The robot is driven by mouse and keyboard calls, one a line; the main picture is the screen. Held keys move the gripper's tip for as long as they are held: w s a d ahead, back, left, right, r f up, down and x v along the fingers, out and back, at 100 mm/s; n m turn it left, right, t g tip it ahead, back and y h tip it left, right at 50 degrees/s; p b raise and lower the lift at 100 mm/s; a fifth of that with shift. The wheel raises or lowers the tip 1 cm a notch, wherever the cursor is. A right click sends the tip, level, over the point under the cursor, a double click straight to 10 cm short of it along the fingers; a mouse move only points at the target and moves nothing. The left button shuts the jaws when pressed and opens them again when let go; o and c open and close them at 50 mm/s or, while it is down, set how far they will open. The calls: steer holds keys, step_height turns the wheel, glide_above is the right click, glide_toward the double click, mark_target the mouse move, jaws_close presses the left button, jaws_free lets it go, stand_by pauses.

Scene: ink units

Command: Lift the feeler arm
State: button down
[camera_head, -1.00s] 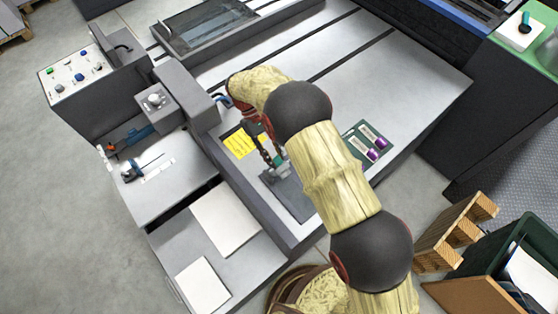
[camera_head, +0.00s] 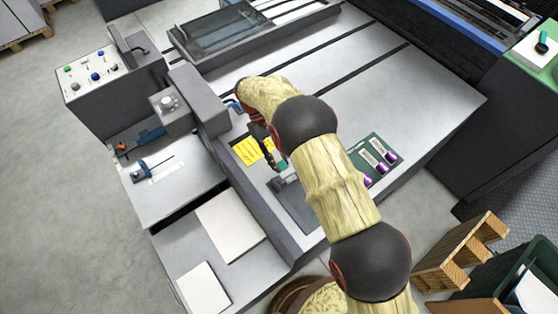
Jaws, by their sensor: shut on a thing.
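My gripper (camera_head: 272,155) reaches down beside the yellow label (camera_head: 248,150) at the machine's front edge. Its fingers are small and partly hidden by my own arm. They are shut on a small green-tipped piece (camera_head: 281,165), which I take to be the feeler arm's end. A grey block (camera_head: 284,183) lies just below it on a dark plate (camera_head: 298,208). I cannot tell whether the feeler arm is raised or resting on the plate.
A green tray (camera_head: 390,155) with purple-ended units lies right of my arm. A grey post (camera_head: 200,100) and a control box (camera_head: 100,75) stand left. White paper stacks (camera_head: 230,223) lie at lower left.

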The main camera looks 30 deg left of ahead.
steer(key=c, duration=1.8)
jaws_free()
steer(key=shift+d+f, duration=0.1)
steer(key=shift+f, duration=0.35)
steer(key=shift+o, duration=1.3)
steer(key=shift+r, duration=0.35)
steer(key=v, duration=1.1)
steer(key=shift+a+r, duration=0.25)
steer(key=shift+a, duration=0.05)
steer(key=shift+w, duration=0.15)
